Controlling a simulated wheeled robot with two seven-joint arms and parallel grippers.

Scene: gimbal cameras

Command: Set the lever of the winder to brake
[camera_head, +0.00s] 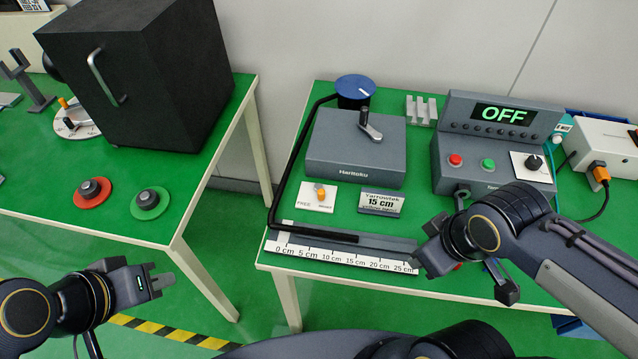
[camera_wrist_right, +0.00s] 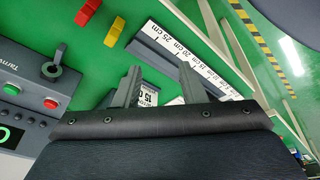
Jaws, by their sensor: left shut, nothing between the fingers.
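My right gripper (camera_head: 422,258) is over the right end of the ruler, apart from the lever. In the right wrist view its fingers (camera_wrist_right: 160,78) are spread with nothing between them. My left gripper (camera_head: 163,281) is shut and empty, low left, off the tables.
A black bent rod (camera_head: 283,165) runs from the blue-topped reel (camera_head: 356,91) to the ruler (camera_head: 340,252). A "15 cm" sign (camera_head: 381,203) stands right of the lever plate. A control box (camera_head: 470,180) reads OFF. A gap separates the left table, with a black box (camera_head: 150,65).

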